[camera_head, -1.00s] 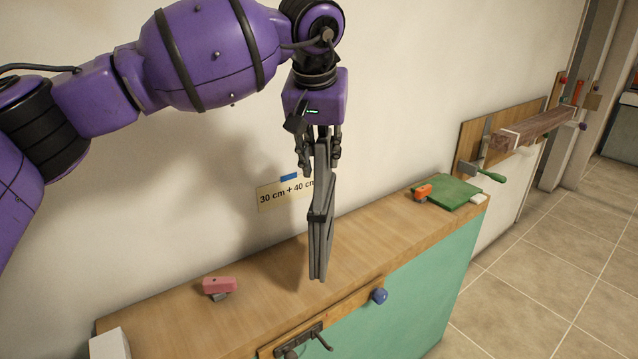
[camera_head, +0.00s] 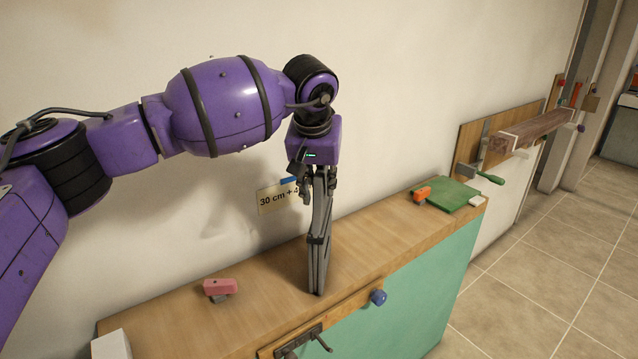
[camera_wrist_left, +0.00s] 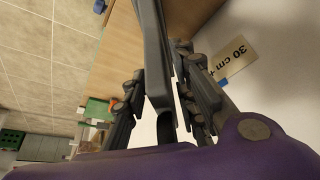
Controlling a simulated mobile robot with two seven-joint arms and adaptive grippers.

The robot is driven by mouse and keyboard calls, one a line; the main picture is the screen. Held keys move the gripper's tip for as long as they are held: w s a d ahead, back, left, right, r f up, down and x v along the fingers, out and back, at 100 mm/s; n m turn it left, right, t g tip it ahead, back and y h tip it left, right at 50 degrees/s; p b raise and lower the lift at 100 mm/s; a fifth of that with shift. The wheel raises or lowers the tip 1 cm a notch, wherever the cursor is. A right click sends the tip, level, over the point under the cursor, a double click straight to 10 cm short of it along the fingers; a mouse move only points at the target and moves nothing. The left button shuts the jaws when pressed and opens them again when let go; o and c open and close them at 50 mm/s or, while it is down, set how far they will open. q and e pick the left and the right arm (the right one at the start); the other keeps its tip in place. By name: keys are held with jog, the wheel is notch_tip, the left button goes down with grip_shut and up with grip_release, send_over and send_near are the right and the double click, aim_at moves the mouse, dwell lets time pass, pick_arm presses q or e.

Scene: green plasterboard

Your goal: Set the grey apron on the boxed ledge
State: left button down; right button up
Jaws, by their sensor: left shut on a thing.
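The grey apron (camera_head: 319,250) is a narrow, folded grey bundle hanging upright in the camera_head view, with a darker band around its middle. My left gripper (camera_head: 318,190) points down and is shut on its top end. The apron's lower end is at or just above the wooden top of the boxed ledge (camera_head: 262,275), near its front edge; I cannot tell whether it touches. In the left wrist view the apron (camera_wrist_left: 156,65) runs between the fingers. The ledge has a green front. My right gripper is not in view.
A pink-handled tool (camera_head: 220,287) lies left on the ledge, and a white block (camera_head: 110,345) stands at its left end. An orange tool (camera_head: 422,194) and a green board (camera_head: 450,194) lie at the far end. A blue knob (camera_head: 378,297) sits on the front rail.

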pick_arm(q)
jog(key=c, duration=1.4)
grip_release()
jog(key=shift+f, duration=0.1)
jog(key=shift+r, duration=0.3)
jog(key=v, duration=1.1)
jog(key=shift+s+r, duration=0.15)
jog(key=shift+r, duration=0.2)
